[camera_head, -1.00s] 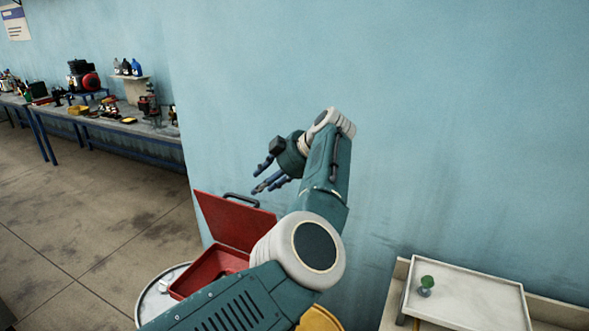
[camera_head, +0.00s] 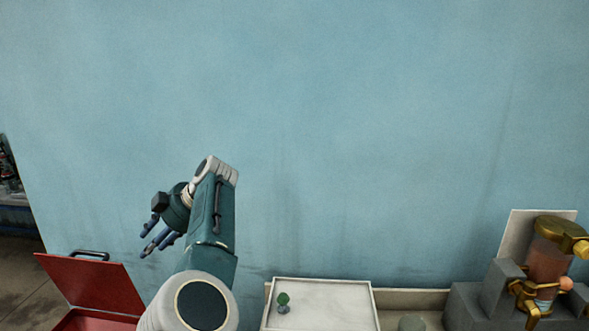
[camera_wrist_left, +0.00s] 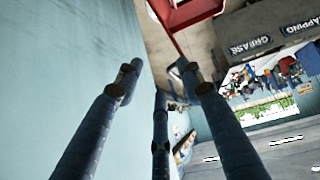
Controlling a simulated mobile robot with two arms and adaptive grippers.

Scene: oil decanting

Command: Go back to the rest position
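My left gripper (camera_head: 157,236) is raised in front of the blue wall at left of centre in the head view, above and to the right of the open red box. Its dark fingers are spread and hold nothing. In the left wrist view the fingers of the left gripper (camera_wrist_left: 158,82) stand apart with nothing between them. My right gripper is in neither view.
The open red box (camera_head: 90,283) is at the lower left. A white tray (camera_head: 335,305) bears a small green-topped item (camera_head: 283,301). A brass-and-glass device (camera_head: 547,268) stands on grey blocks at the right. The blue wall (camera_head: 350,120) is close behind.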

